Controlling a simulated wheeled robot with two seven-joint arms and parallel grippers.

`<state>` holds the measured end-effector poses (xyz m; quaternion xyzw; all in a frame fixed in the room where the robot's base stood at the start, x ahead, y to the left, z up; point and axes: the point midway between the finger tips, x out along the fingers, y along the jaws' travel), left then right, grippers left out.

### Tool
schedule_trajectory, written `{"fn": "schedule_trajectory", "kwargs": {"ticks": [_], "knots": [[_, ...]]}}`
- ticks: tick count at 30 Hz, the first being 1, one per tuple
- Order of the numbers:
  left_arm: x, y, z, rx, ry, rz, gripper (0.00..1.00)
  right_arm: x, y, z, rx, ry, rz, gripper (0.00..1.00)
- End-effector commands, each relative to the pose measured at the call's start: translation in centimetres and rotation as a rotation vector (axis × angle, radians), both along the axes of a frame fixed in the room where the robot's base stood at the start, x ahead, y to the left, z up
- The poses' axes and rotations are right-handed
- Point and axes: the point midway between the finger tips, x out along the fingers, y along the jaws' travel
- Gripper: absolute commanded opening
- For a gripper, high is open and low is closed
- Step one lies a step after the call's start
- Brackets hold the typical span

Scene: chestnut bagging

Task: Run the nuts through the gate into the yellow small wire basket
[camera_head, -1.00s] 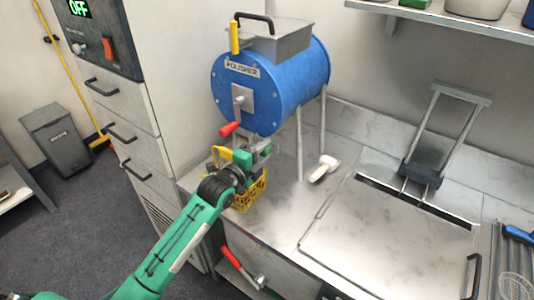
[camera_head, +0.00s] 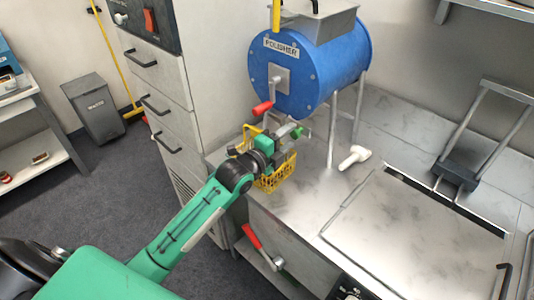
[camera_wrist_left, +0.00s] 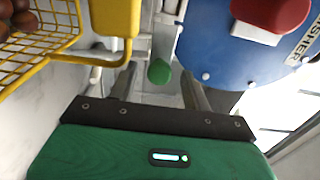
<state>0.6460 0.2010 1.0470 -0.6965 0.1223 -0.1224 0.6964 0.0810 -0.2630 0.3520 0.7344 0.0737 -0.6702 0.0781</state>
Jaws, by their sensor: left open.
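The yellow wire basket (camera_head: 277,179) stands on the counter below the blue polisher drum (camera_head: 297,84). In the left wrist view the basket (camera_wrist_left: 60,45) is at the upper left, with brown nuts (camera_wrist_left: 22,18) in it. Its yellow handle (camera_wrist_left: 115,18) is at the top. My left gripper (camera_head: 288,136) is beside the basket, below the drum's front. In the wrist view my left gripper (camera_wrist_left: 160,86) is open, with a green knob (camera_wrist_left: 159,71) showing between its fingers; I cannot tell whether they touch it. The knob (camera_head: 305,133) also shows in the head view. My right gripper is out of view.
The drum's red crank handle (camera_head: 262,107) hangs close above my left gripper. A white scoop-like object (camera_head: 354,157) lies on the counter (camera_head: 315,207). A large metal lid (camera_head: 415,225) is at the right. A grey drawer cabinet (camera_head: 160,95) stands at the left.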

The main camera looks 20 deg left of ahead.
Motion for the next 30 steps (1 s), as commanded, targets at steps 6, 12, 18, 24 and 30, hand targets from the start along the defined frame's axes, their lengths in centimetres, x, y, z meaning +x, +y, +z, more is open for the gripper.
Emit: {"fn": "schedule_trajectory", "kwargs": {"ticks": [6,12,18,24,30], "knots": [[-4.8,1.8,-0.4,0.005,0.001,0.000,0.49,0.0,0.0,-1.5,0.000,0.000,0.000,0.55],[-8.1,2.9,-0.3,0.004,0.002,0.000,0.49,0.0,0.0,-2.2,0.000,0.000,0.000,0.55],[-9.7,3.6,-0.2,0.002,0.002,0.001,0.49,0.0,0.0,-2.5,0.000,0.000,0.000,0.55],[-10.1,3.7,0.0,0.001,0.001,0.001,0.49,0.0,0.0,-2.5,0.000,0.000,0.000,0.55],[-10.1,3.7,0.0,0.001,0.001,0.001,0.49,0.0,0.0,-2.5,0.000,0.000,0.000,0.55]]}}
